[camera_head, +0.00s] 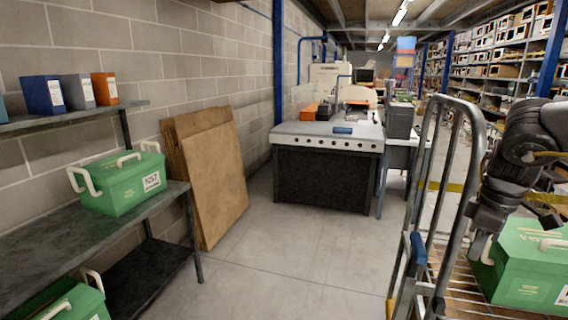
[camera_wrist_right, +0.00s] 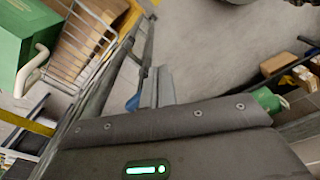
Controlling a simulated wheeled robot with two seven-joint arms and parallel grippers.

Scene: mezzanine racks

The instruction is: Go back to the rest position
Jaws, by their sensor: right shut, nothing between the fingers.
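My right arm comes in at the right of the head view, above a wire trolley. My right gripper (camera_head: 481,240) points down beside a green box (camera_head: 524,270) with white handles on the trolley. In the right wrist view the fingers (camera_wrist_right: 159,72) are together, with nothing between them. A green box (camera_wrist_right: 20,45) with a white handle shows at that view's upper left, apart from the fingers. My left gripper is not in view.
The trolley's metal frame (camera_head: 427,170) stands close to my right arm. At left, a shelf (camera_head: 120,237) holds a green box (camera_head: 125,182). Cardboard sheets (camera_head: 215,175) lean on the wall. A machine table (camera_head: 325,175) stands ahead. The middle floor is clear.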

